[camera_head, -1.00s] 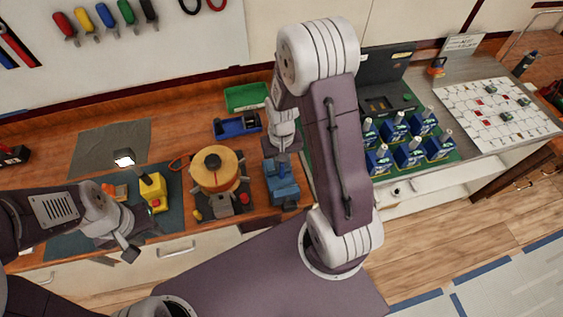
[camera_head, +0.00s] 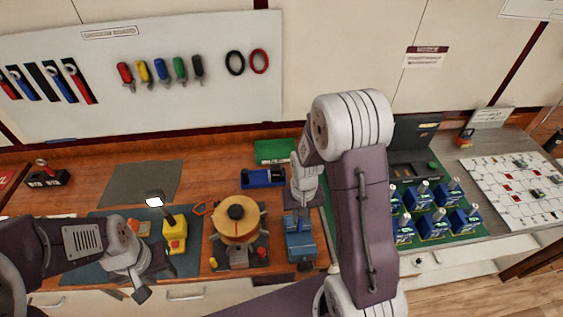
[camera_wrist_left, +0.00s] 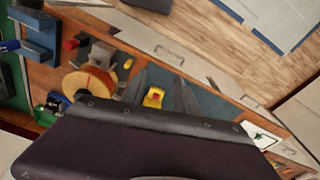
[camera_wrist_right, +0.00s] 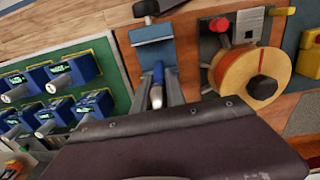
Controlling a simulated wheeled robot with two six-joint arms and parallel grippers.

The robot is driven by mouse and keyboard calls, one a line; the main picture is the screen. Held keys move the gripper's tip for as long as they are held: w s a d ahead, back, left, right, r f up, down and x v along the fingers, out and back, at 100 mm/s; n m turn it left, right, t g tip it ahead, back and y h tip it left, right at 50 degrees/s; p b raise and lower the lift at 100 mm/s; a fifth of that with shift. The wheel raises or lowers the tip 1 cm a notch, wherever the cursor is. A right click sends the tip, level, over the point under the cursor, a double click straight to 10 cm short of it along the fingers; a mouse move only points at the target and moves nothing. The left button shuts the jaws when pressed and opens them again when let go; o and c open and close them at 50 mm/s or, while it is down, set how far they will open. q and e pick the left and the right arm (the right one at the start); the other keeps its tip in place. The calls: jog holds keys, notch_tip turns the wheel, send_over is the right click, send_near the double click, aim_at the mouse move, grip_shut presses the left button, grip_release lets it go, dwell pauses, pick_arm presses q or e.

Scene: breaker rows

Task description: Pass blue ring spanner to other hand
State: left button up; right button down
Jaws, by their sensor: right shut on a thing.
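The blue ring spanner (camera_wrist_right: 158,74) shows in the right wrist view as a blue handle with a silvery part, between the fingers of my right gripper (camera_wrist_right: 156,90). That gripper is shut on it, above the bench by the blue vise (camera_wrist_right: 152,50). In the head view my right gripper (camera_head: 299,212) is over the vise (camera_head: 300,243), and the spanner is too small to make out. The spanner's far end is hidden. My left gripper (camera_wrist_left: 160,88) is open and empty, its fingers apart, near the yellow device (camera_wrist_left: 153,97). The two grippers are well apart.
A round orange-topped fixture (camera_head: 238,218) stands between the grippers. A blue tray (camera_head: 262,178) and green tray (camera_head: 278,152) lie behind. Breakers (camera_head: 434,226) stand right. A grey mat (camera_head: 140,184) is bare.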

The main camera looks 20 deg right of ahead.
pick_arm(q)
jog(key=shift+o, duration=1.4)
jog(key=s+d+n+g+h, duration=0.3)
jog(key=s+d+n+h, duration=0.2)
jog(key=d+n+h, duration=0.45)
jog(key=w+d+r+n+t+h, duration=0.1)
jog(key=w+n+t, duration=0.3)
jog(key=w+n, duration=0.3)
jog(key=w+d+r+n+t+h, duration=0.2)
jog(key=w+n+t, duration=0.2)
jog(key=w+n, duration=0.3)
jog(key=f+x, duration=0.1)
jog(key=x, duration=1)
pick_arm(e)
jog(key=w+a+r+n, duration=0.2)
jog(key=a+r+n, duration=0.2)
jog(key=a, duration=0.5)
jog(key=w+a+r+n, duration=0.3)
jog(key=a+r, duration=0.1)
jog(key=a, duration=0.6)
jog(key=shift+w+r+n, duration=0.15)
jog(key=shift+r+n, duration=0.15)
jog(key=shift+n, duration=0.1)
pick_arm(q)
jog(key=shift+d+y, duration=0.1)
jog(key=shift+y, duration=0.15)
pick_arm(e)
jog(key=shift+a, duration=0.1)
